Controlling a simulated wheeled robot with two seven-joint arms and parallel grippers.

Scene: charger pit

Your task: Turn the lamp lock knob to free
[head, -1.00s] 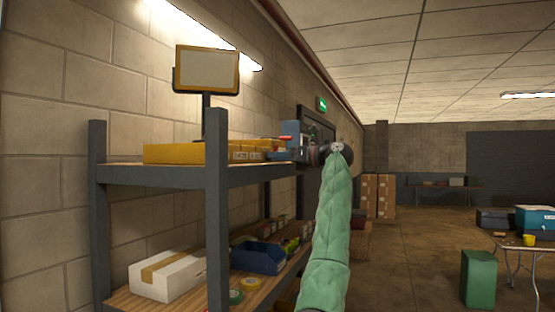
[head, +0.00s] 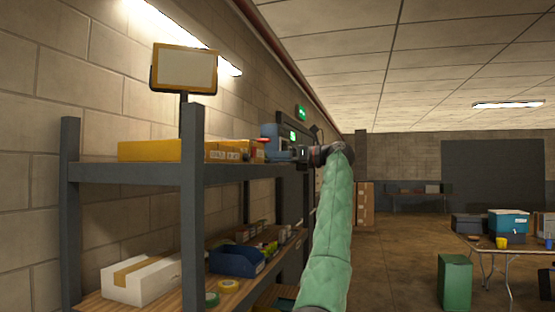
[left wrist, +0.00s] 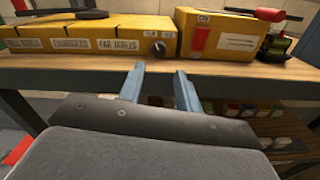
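A small round black knob (left wrist: 158,48) sits on the front face of a long yellow box (left wrist: 90,40) in the left wrist view. I cannot tell from its shape which setting it is at. My left gripper (left wrist: 158,88) is open and empty, with its two blue-grey fingers apart below the knob in the picture and not touching it. In the head view my green-sleeved left arm reaches up to the far end of the shelf; its fingers are hard to make out there. The yellow box also shows in the head view (head: 160,150). My right gripper is out of view.
The shelf (head: 130,172) has dark posts and wooden boards. A framed panel (head: 185,68) on a post stands above it. A second yellow box (left wrist: 228,36) is beside the first. A white carton (head: 140,277) and blue bin (head: 237,260) are below.

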